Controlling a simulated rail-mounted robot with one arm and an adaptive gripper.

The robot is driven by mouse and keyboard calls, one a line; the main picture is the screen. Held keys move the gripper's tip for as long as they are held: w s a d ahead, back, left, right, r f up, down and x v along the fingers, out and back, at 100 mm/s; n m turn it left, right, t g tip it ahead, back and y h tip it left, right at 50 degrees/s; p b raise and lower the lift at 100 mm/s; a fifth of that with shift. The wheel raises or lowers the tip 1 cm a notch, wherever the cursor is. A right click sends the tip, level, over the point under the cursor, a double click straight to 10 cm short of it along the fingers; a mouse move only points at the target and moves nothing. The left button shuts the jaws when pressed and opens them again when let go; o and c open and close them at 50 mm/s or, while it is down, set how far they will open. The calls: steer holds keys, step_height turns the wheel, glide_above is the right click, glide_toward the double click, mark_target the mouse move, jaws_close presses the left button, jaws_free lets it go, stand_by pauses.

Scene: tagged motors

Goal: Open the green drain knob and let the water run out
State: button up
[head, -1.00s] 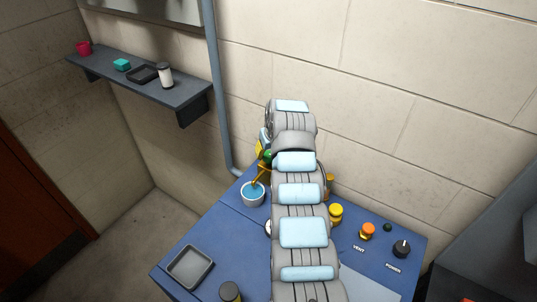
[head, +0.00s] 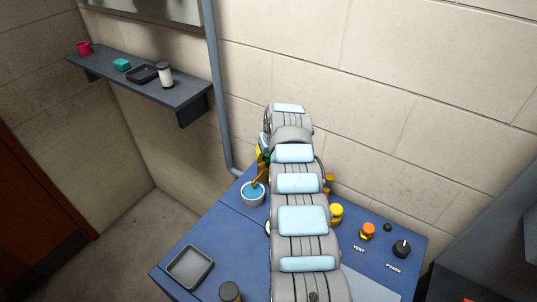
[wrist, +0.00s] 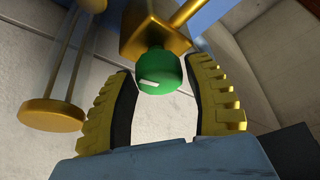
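The green drain knob (wrist: 160,73), with a white mark on its face, sits on a brass block (wrist: 154,32) in the wrist view. My gripper (wrist: 162,72) has its yellow, black-padded fingers parted, one on each side of the knob. In the head view my arm hides most of the knob and fingers. A brass spout (head: 260,178) points down to a pale cup (head: 253,200) holding blue water (head: 252,191). No stream can be made out.
The blue bench (head: 219,236) carries a grey tray (head: 190,267), a dark-topped jar (head: 230,292), a yellow knob (head: 336,214), an orange vent knob (head: 368,231) and a black power knob (head: 402,249). A grey pipe (head: 217,90) runs up the wall behind.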

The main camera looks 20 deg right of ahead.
steer(key=c, duration=0.7)
steer(key=shift+a+m+p, duration=0.1)
steer(key=shift+m+p, duration=0.4)
steer(key=shift+m, duration=0.2)
steer(key=shift+h, duration=0.3)
steer(key=shift+f, duration=0.1)
steer(key=o, duration=0.9)
steer(key=shift+r, duration=0.2)
